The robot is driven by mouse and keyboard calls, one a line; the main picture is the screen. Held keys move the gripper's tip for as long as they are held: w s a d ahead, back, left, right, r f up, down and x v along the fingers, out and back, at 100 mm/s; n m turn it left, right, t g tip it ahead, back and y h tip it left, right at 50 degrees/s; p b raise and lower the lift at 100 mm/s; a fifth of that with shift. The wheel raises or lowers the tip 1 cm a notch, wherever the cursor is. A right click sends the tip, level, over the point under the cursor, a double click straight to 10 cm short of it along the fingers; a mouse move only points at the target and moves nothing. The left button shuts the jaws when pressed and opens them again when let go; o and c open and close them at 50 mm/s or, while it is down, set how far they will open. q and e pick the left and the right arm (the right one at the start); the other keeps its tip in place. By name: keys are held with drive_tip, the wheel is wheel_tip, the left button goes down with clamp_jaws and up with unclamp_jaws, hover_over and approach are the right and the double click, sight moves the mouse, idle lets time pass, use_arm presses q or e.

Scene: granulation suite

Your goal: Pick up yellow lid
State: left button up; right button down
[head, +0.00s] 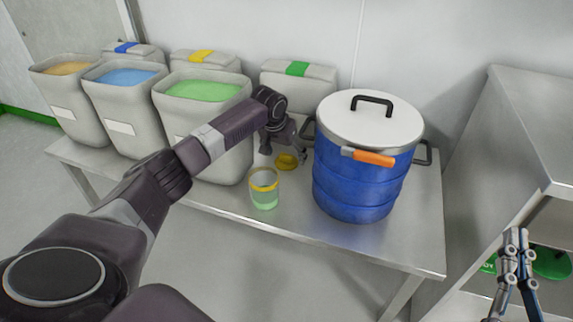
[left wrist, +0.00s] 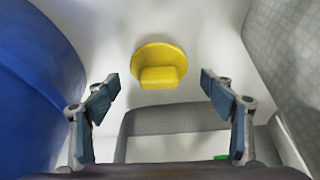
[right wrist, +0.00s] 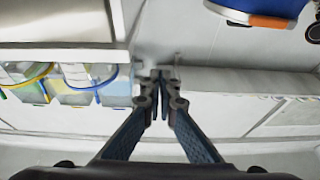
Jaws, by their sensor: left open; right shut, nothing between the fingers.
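The yellow lid (head: 287,161) lies on the steel table between the green-filled bin and the blue drum. In the left wrist view the yellow lid (left wrist: 160,68) is a round disc with a block-shaped handle, ahead of the fingers and roughly centred between them. My left gripper (head: 285,150) is open and empty, right by the lid in the head view; its two fingers (left wrist: 163,90) stand apart on either side of the lid in the left wrist view. My right gripper (head: 517,240) is shut and empty at the lower right, away from the table; its fingertips (right wrist: 163,78) meet in the right wrist view.
The blue drum (head: 352,185) with a white cover stands right of the lid. A small clear jar with a yellow rim (head: 264,188) stands in front. The green-filled bin (head: 205,125) is on the left. A steel shelf unit (head: 510,150) stands at the right.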

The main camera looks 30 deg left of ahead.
use_arm(q)
drive_tip(key=shift+b+x, duration=0.3)
drive_tip(key=shift+x, duration=0.6)
use_arm(e)
drive_tip(key=shift+s+r+t+y, duration=0.15)
drive_tip(key=shift+s+r+t, duration=0.2)
drive_tip(key=shift+r, duration=0.35)
drive_tip(key=shift+s+r+t+y, duration=0.25)
drive_tip(key=shift+r+t, duration=0.2)
drive_tip(key=shift+r, duration=0.3)
drive_tip(key=shift+s+r+t+y, duration=0.1)
drive_tip(key=shift+s+r+t, duration=0.3)
drive_tip(key=shift+r, duration=0.3)
use_arm(q)
drive_tip(key=c, duration=1)
drive_tip(key=shift+r, duration=0.2)
use_arm(e)
drive_tip(key=shift+w+a+f, duration=0.1)
drive_tip(key=shift+w+f, duration=0.05)
